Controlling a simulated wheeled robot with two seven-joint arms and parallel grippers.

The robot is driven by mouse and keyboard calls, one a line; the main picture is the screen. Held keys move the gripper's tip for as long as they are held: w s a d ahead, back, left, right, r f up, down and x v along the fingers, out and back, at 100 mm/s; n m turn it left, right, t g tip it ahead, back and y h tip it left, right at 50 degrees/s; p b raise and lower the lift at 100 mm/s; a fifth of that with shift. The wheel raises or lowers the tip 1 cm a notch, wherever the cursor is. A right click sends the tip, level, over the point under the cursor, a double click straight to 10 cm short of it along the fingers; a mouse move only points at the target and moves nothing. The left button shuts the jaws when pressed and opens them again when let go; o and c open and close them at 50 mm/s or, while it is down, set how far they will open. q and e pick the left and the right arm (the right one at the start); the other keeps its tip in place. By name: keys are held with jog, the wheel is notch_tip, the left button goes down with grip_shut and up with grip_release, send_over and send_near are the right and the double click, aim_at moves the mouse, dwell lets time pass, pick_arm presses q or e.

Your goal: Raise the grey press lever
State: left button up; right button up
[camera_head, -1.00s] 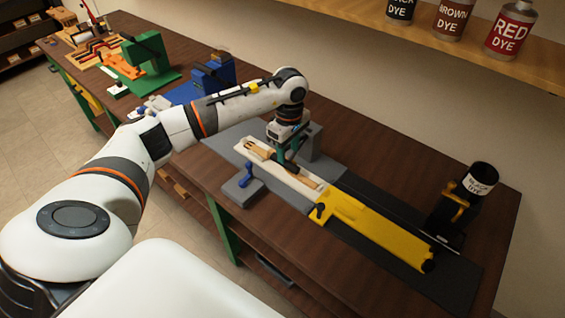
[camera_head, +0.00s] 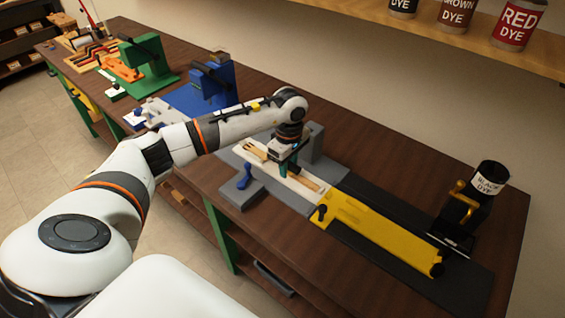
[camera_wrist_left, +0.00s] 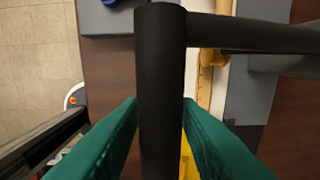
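The grey press has a grey base (camera_head: 243,192) and a grey upright block (camera_head: 314,143) on the bench. Its black lever bar fills the middle of the left wrist view (camera_wrist_left: 160,90), with an arm (camera_wrist_left: 250,33) running off to the right. My left gripper (camera_head: 287,171) is over the press. Its green fingers lie on both sides of the bar in the left wrist view (camera_wrist_left: 160,106), with no clear gap, so it looks shut on it. In the head view my wrist mostly hides the lever. My right gripper is not in view.
A white board (camera_head: 262,160) with tan pieces lies on the press. A yellow plate (camera_head: 380,230) and a black dye can (camera_head: 488,178) are to the right. Blue (camera_head: 208,82) and green (camera_head: 142,58) presses stand to the left. Dye bottles sit on a shelf (camera_head: 440,42).

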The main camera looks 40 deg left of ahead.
pick_arm(q)
jog(key=c, duration=0.4)
jog(key=shift+r, duration=0.1)
jog(key=shift+w+r, duration=0.2)
jog(key=shift+r, duration=0.5)
